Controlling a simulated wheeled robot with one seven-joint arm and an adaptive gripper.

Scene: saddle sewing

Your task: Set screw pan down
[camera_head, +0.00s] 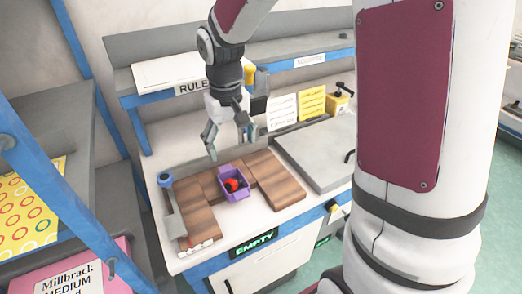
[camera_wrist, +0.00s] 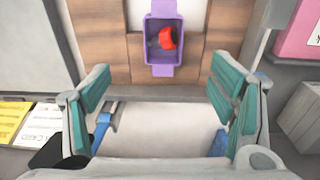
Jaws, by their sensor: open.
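The screw pan looks to be the small purple tray (camera_head: 236,194) with a tab at each end, resting on the brown wooden boards on the bench. A red item (camera_head: 232,185) lies inside it. In the wrist view the purple tray (camera_wrist: 163,69) is at the top centre, beyond the fingertips, with the red item (camera_wrist: 167,38) and something dark in it. My gripper (camera_head: 229,148) is above and behind the tray, apart from it. In the wrist view my gripper (camera_wrist: 160,84) shows its teal-padded fingers spread wide with nothing between them.
Brown wooden boards (camera_head: 277,182) lie around the tray. A blue-topped post and grey bar (camera_head: 172,208) stand at the left. A grey plate (camera_head: 318,155) lies at the right. A shelf (camera_head: 291,50) with a ruler label runs behind. A green "EMPTY" sign (camera_head: 254,242) is on the front edge.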

